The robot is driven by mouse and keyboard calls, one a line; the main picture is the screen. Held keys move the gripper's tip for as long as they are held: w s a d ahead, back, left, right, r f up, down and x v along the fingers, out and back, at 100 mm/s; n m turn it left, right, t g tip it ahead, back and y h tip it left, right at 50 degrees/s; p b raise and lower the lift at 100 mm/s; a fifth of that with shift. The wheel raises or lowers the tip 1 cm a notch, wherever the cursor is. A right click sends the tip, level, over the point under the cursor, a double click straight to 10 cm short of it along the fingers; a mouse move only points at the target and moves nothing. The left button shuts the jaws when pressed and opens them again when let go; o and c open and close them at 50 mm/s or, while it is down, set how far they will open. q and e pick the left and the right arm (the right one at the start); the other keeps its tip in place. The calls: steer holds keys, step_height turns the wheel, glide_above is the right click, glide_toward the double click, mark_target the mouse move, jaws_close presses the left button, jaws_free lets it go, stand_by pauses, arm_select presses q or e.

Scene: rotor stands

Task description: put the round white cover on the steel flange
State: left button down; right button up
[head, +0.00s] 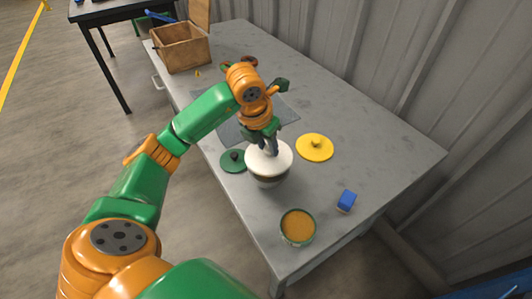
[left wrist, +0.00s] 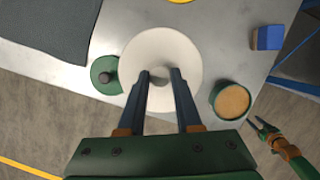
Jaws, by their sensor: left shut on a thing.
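The round white cover (head: 280,157) is in my left gripper (head: 270,150), which is shut on its centre knob. In the left wrist view the cover (left wrist: 150,50) lies below the two fingers (left wrist: 160,75). The steel flange (head: 268,182) shows directly under the cover in the head view. The cover looks roughly level and hides the flange's top. I cannot tell whether the two touch. My right gripper (left wrist: 258,127) shows small at the right of the left wrist view, empty, its fingers apart.
A green lid (head: 232,166) with a dark knob lies left of the flange and a yellow lid (head: 315,148) to the right. A green-rimmed bowl (head: 298,227) with orange contents and a blue block (head: 346,200) are nearer the front. A wooden box (head: 183,50) stands at the back.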

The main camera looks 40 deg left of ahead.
mark_target(266, 151)
arm_select(q)
steer(key=x, duration=0.2)
steer(key=shift+s+f+p, duration=0.2)
steer(key=shift+f+p, duration=0.15)
steer(key=shift+f, duration=0.4)
steer(key=shift+f, duration=0.15)
steer(key=c, duration=0.6)
jaws_free()
